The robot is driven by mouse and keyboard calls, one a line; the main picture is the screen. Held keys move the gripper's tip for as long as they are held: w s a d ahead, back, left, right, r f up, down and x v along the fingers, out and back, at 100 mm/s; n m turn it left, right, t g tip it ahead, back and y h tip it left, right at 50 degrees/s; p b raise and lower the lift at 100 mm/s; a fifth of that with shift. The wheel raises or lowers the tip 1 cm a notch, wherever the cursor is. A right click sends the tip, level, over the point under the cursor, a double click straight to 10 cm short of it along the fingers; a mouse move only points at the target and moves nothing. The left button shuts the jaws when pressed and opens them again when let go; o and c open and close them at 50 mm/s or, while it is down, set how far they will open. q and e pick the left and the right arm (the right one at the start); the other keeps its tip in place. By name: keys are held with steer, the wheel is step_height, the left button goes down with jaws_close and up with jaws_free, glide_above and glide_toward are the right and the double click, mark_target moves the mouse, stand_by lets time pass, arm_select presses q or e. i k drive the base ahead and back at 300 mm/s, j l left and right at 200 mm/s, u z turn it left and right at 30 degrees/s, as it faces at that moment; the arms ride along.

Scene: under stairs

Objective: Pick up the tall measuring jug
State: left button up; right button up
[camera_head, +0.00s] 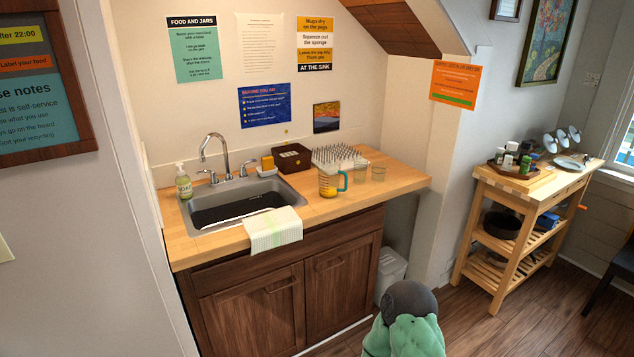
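A measuring jug (329,184) with a teal handle and yellow-orange on its body stands upright on the wooden counter (222,243), near the front edge and right of the sink. Its handle (343,181) points to the right. Two clear glass vessels (361,173) (379,173) stand to its right. I cannot tell from here whether either is also a measuring jug.
A white pegged rack (338,157) and a dark box (292,158) stand behind the jug. The sink (237,203), a draped towel (273,229) and a soap bottle (183,182) are to the left. A wooden cart (512,192) stands at right. The counter's right end is clear.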

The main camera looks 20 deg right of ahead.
mark_target(329, 172)
steer(key=i+l+u, duration=0.1)
steer(key=l+u, duration=0.15)
steer(key=u, duration=0.2)
steer(key=l+u, duration=0.25)
steer(key=u, duration=0.15)
steer(key=i+l+u, duration=0.1)
steer(key=l+u, duration=0.2)
steer(key=u, duration=0.15)
steer(key=l+u, duration=0.1)
steer(key=l, duration=0.35)
steer(key=l+u, duration=0.1)
steer(key=l, duration=0.3)
steer(key=k+l+u, duration=0.1)
steer(key=l, duration=0.3)
steer(key=k+l+u, duration=0.15)
steer(key=l, duration=0.3)
steer(key=l+u, duration=0.1)
steer(key=l, duration=0.3)
steer(key=k+l+u, duration=0.1)
steer(key=l, duration=0.3)
steer(key=k+l+u, duration=0.1)
steer(key=l, duration=0.3)
steer(key=k, duration=0.1)
